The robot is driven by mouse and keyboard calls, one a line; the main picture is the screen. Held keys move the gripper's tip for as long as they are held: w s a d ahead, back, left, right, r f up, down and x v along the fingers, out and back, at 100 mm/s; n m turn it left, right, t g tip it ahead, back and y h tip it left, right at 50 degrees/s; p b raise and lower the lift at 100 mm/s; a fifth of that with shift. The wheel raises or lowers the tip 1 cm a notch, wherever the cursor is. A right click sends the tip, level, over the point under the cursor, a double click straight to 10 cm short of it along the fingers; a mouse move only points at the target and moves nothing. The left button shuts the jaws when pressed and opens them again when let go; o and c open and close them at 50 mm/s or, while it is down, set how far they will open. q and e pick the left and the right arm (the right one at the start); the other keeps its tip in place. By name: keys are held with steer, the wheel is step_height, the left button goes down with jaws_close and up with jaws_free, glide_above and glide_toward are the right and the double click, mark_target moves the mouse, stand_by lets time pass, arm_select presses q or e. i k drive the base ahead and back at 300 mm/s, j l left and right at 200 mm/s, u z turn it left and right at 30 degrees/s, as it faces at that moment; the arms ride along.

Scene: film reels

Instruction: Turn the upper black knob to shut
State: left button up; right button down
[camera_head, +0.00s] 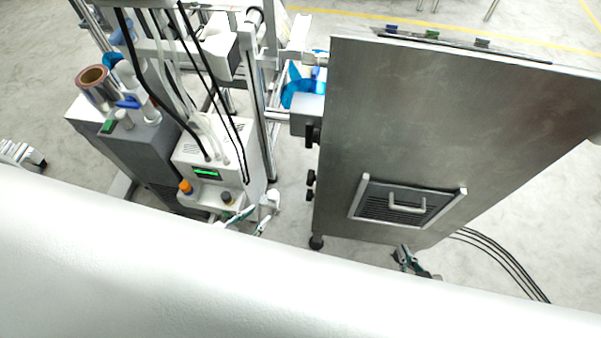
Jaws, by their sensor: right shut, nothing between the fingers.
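The upper black knob (310,177) sticks out from the left edge of the steel cabinet (460,110). The lower black knob (309,194) is just below it. How far each knob is turned is too small to tell. My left gripper (243,228) is left of and below the knobs, in front of the white machine. Its two teal-tipped fingers are apart, with nothing seen between them. My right gripper (406,261) is at the cabinet's lower front edge, right of and below the knobs. It is shut and empty, partly hidden by my white arm. Neither gripper touches the upper knob.
A white machine (210,155) with a green display, an orange knob (186,187) and a dark knob (226,197) stands left of the cabinet. A gap of floor separates them. A vent panel with a handle (408,208) is on the cabinet. Black cables (500,258) lie right.

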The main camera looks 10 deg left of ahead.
mark_target(311, 178)
steer(key=j+z, duration=0.2)
steer(key=j, duration=0.25)
steer(key=k+j+z, duration=0.2)
steer(key=j, duration=0.25)
steer(key=j+z, duration=0.25)
steer(key=j, duration=0.2)
steer(key=k+j+z, duration=0.2)
steer(key=j, duration=0.15)
steer(key=l, duration=0.3)
steer(key=i+l+z, duration=0.15)
steer(key=l, duration=0.15)
steer(key=k, duration=0.05)
